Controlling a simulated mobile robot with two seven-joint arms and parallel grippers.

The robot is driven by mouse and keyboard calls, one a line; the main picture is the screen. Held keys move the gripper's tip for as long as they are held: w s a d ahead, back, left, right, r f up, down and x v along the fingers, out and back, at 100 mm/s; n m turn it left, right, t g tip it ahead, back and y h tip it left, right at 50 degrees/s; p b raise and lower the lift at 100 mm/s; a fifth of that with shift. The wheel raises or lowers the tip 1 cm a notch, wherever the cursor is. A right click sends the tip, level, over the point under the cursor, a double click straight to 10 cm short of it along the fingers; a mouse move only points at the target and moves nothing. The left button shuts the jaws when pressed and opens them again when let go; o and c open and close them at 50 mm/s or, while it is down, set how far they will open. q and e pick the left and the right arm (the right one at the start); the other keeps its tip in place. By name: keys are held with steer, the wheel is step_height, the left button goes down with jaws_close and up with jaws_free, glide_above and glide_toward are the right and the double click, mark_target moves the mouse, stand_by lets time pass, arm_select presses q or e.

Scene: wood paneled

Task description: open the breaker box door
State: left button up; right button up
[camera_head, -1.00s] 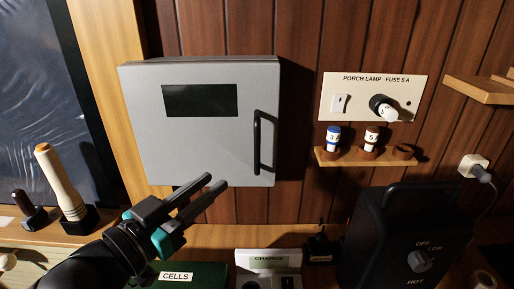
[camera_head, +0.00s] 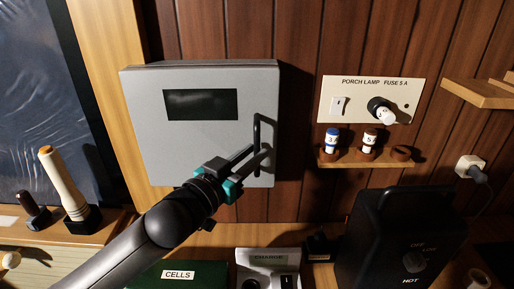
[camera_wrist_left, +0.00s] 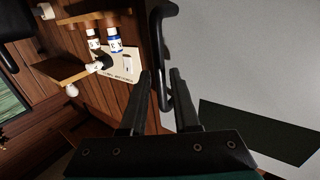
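The breaker box (camera_head: 200,125) is a grey box on the wood wall with a dark window (camera_head: 200,104) in its door. The door looks closed. Its black vertical bar handle (camera_head: 257,135) is near the door's right edge. My left gripper (camera_head: 260,153) reaches up from below, with its fingertips at the lower half of the handle. In the left wrist view, the fingers (camera_wrist_left: 160,75) are apart and the handle (camera_wrist_left: 156,45) runs down between them. I cannot tell whether either finger touches it. My right gripper is out of view.
A porch lamp fuse panel (camera_head: 364,98) is right of the box, above a small shelf (camera_head: 357,159) with fuses. A dark heater-like unit (camera_head: 400,235) stands lower right. A cream-coloured torch-like cylinder (camera_head: 63,185) stands left. A green CELLS box (camera_head: 210,272) is below.

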arm_select(q)
steer(key=shift+x, duration=1)
steer(key=shift+c, duration=0.2)
jaws_close()
stand_by(0.6)
